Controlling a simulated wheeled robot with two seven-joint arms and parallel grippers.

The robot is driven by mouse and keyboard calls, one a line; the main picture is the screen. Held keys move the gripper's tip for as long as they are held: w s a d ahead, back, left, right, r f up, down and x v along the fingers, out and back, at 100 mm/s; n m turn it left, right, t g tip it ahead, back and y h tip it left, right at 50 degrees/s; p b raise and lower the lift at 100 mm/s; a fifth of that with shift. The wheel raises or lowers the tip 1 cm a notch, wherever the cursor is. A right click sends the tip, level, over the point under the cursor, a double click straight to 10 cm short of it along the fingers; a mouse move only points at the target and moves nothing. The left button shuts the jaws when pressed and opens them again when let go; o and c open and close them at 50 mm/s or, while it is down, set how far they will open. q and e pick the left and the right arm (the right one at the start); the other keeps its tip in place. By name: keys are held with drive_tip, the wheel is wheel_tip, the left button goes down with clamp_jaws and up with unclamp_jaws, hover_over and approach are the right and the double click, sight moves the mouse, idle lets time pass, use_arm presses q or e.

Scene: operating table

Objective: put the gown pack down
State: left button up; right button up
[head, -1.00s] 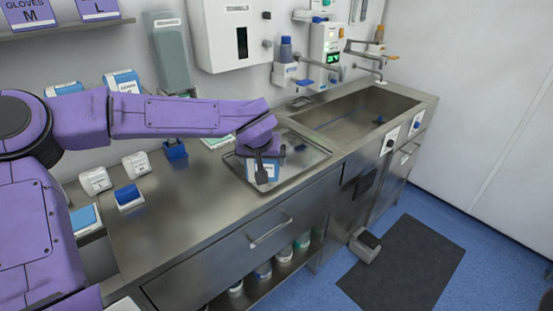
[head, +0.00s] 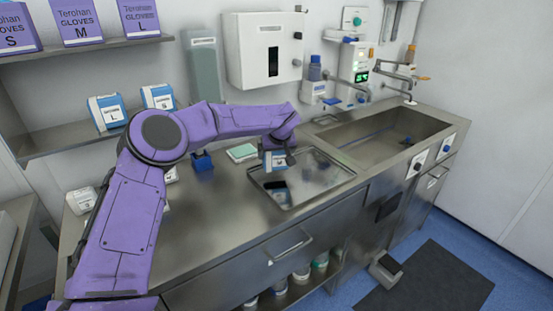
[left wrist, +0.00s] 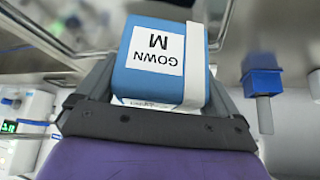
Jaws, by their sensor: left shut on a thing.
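The gown pack (left wrist: 160,60) is blue with a white band and a "GOWN M" label, upside down in the left wrist view. In the head view the pack (head: 276,161) shows over the back left part of the steel tray (head: 322,192). My left gripper (head: 279,152) is shut on the pack, with a finger on each side of it. The pack seems held above the tray, as a dark reflection lies below it; the exact gap cannot be told. My right gripper is not in view.
The tray lies on the steel counter (head: 225,220) and looks otherwise empty. A blue holder (head: 201,161) and a green-topped pack (head: 242,152) stand left of it. The sink (head: 385,135) is at the right. Blue-and-white packs (head: 107,112) sit on the shelf.

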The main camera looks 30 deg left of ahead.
sight(276, 160)
use_arm(q)
drive_tip(key=f, duration=0.3)
drive_tip(key=shift+w+f, duration=0.3)
drive_tip(key=shift+f, duration=0.05)
drive_tip(key=o, duration=0.8)
drive_tip(key=shift+s, duration=0.1)
drive_tip(key=b+v, duration=0.1)
drive_tip(key=v, duration=1.1)
drive_tip(key=shift+r, duration=0.1)
